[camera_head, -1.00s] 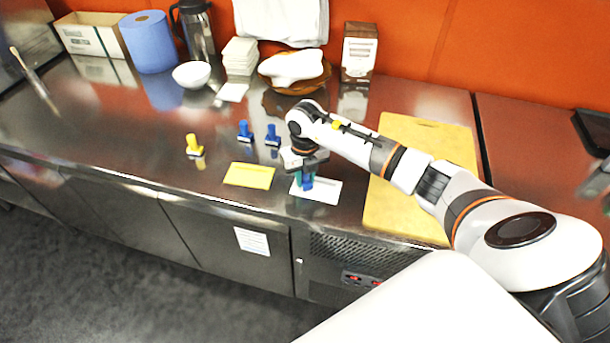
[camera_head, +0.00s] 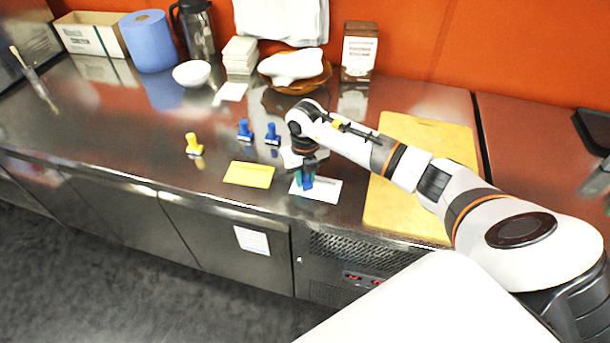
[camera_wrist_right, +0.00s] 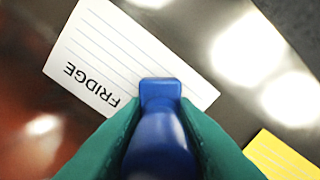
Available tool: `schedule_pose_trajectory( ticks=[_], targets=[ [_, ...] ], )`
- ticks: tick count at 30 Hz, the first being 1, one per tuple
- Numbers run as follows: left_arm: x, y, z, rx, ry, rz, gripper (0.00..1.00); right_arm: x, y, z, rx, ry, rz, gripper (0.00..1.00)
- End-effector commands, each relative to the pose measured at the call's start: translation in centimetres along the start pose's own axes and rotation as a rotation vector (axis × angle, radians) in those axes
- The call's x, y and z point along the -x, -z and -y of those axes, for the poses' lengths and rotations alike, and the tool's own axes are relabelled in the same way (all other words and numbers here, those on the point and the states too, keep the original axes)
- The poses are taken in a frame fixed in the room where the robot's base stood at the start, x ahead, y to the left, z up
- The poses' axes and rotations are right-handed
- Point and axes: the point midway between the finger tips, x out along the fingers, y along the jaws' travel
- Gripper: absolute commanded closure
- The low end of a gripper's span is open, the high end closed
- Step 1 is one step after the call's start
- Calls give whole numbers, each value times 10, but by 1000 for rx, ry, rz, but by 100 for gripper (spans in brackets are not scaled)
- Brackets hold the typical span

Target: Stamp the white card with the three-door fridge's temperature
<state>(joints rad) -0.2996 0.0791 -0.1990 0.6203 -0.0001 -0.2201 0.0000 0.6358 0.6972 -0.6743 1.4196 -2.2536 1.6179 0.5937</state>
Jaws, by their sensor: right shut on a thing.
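My right gripper (camera_head: 305,178) is shut on a blue stamp (camera_wrist_right: 160,130), pointing down over the white card (camera_head: 326,191) on the steel counter. In the right wrist view the white card (camera_wrist_right: 95,55) has ruled lines and the word FRIDGE, and the stamp covers part of its edge. I cannot tell whether the stamp touches the card. Two more blue stamps stand behind, one at the left (camera_head: 244,131) and one at the right (camera_head: 272,135). A yellow stamp (camera_head: 194,145) stands further left. A yellow card (camera_head: 249,175) lies left of the white card. My left gripper is not in view.
A wooden board (camera_head: 397,206) lies right of the white card under my right arm. A bowl (camera_head: 192,74), a basket with a white cloth (camera_head: 296,70) and a brown box (camera_head: 359,52) stand at the back. The counter's left part is mostly clear.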

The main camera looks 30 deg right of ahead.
Motion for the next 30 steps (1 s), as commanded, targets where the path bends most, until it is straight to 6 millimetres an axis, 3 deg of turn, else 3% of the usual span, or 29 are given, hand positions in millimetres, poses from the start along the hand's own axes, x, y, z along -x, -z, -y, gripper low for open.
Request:
schedule_pose_trajectory(
  ticks=[13, 30],
  targets=[
    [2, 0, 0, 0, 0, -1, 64, 0, -2, 0, 1, -2, 6, 90],
    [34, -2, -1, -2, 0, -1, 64, 46, 0, 0, 1, -1, 1, 90]
  ],
)
